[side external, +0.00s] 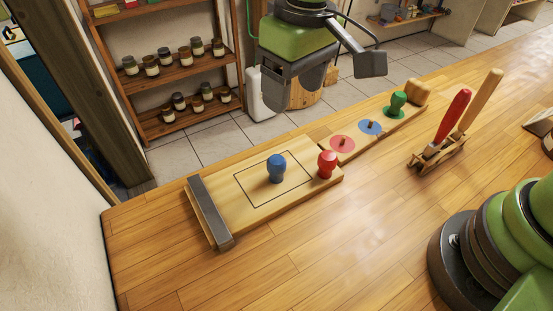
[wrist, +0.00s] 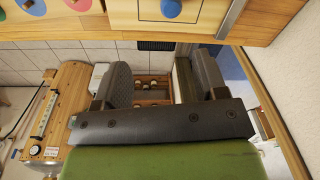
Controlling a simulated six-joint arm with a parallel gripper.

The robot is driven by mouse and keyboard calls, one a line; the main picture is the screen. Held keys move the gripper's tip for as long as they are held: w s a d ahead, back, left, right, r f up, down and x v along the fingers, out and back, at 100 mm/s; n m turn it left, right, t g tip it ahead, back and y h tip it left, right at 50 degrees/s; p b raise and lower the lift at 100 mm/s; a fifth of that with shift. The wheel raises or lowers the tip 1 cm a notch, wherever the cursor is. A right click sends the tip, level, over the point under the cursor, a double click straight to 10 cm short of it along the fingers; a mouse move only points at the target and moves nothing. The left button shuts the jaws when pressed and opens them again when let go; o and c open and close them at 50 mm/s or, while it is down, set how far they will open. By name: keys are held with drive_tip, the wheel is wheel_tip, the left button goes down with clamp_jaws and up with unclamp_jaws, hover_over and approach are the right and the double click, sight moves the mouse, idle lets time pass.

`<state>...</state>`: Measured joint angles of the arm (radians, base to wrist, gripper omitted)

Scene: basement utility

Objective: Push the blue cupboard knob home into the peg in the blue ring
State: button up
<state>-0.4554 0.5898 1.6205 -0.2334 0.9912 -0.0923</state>
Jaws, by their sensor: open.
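The blue cupboard knob (side external: 276,168) stands upright inside a dark outlined rectangle on a wooden board (side external: 225,188). The blue ring (side external: 362,130) lies flat on a narrow wooden strip, with a bare wooden peg rising from its middle. In the wrist view the blue knob (wrist: 170,8) is cut off at the top edge, and the blue ring (wrist: 38,9) shows at top left. My gripper (side external: 293,90) is open and empty, beyond the board's far edge and apart from the knob. Its two fingers (wrist: 165,88) are spread in the wrist view.
The red ring (side external: 334,148) has a bare peg. A rack (side external: 428,158) holds red and wooden handles. The bench front is clear.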

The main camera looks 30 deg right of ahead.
drive_tip(key=n, duration=0.1)
hover_over(277, 159)
drive_tip(key=shift+g+h, duration=0.3)
drive_tip(key=shift+g, duration=0.1)
wheel_tip(277, 159, down, 9)
drive_tip(key=shift+r, duration=0.1)
drive_tip(key=shift+f, duration=3.1)
drive_tip(key=c, duration=1)
wheel_tip(277, 159, up, 10)
drive_tip(key=shift+r, duration=0.1)
drive_tip(key=w+d+f, duration=0.1)
drive_tip(key=d+f, duration=0.1)
drive_tip(key=d, duration=2.3)
drive_tip(key=shift+w+d+f, duration=0.15)
drive_tip(key=shift+w, duration=0.05)
